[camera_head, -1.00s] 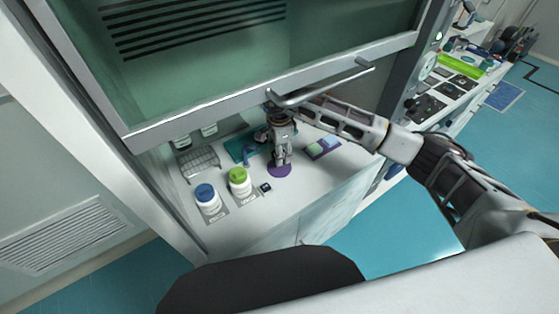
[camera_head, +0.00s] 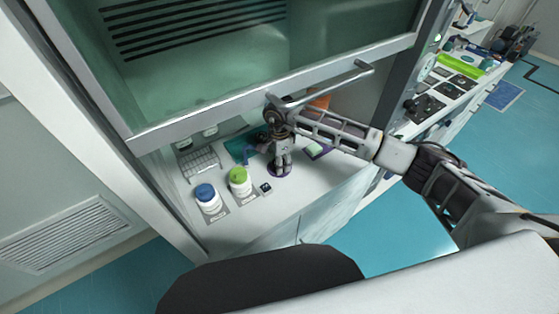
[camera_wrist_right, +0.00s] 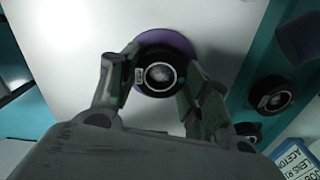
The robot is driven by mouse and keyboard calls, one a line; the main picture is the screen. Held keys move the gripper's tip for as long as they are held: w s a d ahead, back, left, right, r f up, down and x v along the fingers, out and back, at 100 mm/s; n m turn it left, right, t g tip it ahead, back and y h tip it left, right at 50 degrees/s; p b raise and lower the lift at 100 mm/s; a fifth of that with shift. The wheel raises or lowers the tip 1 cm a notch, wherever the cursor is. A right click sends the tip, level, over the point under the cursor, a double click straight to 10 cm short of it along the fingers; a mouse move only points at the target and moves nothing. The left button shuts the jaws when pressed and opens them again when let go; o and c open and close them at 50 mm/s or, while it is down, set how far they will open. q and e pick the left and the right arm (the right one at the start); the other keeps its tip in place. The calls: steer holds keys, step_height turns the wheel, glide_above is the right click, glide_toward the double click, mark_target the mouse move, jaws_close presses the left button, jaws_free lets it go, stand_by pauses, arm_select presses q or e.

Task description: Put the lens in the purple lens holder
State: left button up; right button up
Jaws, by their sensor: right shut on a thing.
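The purple lens holder shows as a purple round base on the white worktop in the head view (camera_head: 271,173) and behind the lens in the right wrist view (camera_wrist_right: 170,37). My right gripper (camera_head: 281,170) is above it, pointing down. In the wrist view its fingers (camera_wrist_right: 158,80) are closed on the sides of a round black lens (camera_wrist_right: 160,56) with a small white label. The lens overlaps the holder in that view and covers much of it; I cannot tell whether they touch. In the head view the fingers hide the lens. My left gripper is not in view.
A blue-capped bottle (camera_head: 207,195) and a green-capped bottle (camera_head: 239,180) stand left of the gripper. A wire rack (camera_head: 200,162) is behind them. Other black round pieces (camera_wrist_right: 272,95) lie on a teal mat. The raised sash with its handle (camera_head: 330,83) hangs over my right arm.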

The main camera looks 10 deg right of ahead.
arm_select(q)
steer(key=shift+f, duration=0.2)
arm_select(e)
steer(key=shift+f, duration=0.15)
steer(key=o, duration=1)
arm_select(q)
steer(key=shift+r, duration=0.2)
arm_select(e)
step_height(320, 180, up, 8)
steer(key=shift+f+b, duration=0.1)
steer(key=shift+b, duration=0.6)
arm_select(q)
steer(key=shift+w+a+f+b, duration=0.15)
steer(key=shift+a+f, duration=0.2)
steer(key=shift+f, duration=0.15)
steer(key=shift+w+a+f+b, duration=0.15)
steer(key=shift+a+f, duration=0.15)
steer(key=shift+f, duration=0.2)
arm_select(e)
steer(key=shift+r, duration=2.25)
